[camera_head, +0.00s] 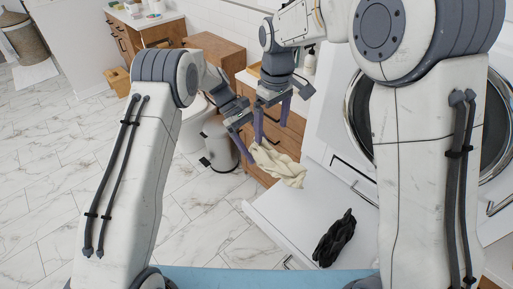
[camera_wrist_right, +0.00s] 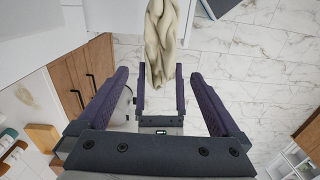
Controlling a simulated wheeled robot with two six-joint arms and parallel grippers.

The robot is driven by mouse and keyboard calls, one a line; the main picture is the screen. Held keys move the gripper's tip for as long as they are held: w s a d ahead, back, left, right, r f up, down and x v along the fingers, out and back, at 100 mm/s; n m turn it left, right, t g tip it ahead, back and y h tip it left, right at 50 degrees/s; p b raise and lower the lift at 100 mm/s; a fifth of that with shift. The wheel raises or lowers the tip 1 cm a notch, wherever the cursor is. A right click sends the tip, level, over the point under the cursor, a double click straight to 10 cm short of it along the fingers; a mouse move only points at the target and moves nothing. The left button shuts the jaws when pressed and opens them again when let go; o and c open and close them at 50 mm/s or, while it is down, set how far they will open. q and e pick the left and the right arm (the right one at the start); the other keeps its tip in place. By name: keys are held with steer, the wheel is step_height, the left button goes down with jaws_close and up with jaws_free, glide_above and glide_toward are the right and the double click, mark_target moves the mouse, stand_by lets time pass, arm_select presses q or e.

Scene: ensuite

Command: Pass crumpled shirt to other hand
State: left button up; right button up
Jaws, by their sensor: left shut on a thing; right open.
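The crumpled shirt (camera_head: 280,167) is cream cloth, bunched and hanging above the white surface in the head view. My left gripper (camera_head: 250,150) is shut on its upper left end. My right gripper (camera_head: 271,134) is open and empty, with its fingers pointing down just above and beside the left gripper. In the right wrist view, the shirt (camera_wrist_right: 166,45) hangs ahead of the left gripper (camera_wrist_right: 161,75). The left gripper's fingers lie between the wide-spread fingers of my right gripper (camera_wrist_right: 161,75). The part of the shirt inside the left jaws is partly hidden.
A black crumpled cloth (camera_head: 335,238) lies on the white surface (camera_head: 285,213) below. A round-doored washer (camera_head: 358,112) is at right. A wooden cabinet (camera_head: 287,140) and a grey bin (camera_head: 219,147) stand behind the grippers.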

steer(key=shift+s+r, duration=0.25)
steer(key=shift+r, duration=0.1)
steer(key=s+d+f+m, duration=0.1)
steer(key=s+d, duration=0.1)
steer(key=s, duration=2.4)
steer(key=shift+s+m+y, duration=0.25)
steer(key=shift+m+y, duration=0.05)
steer(key=shift+m, duration=0.1)
steer(key=shift+f, duration=0.1)
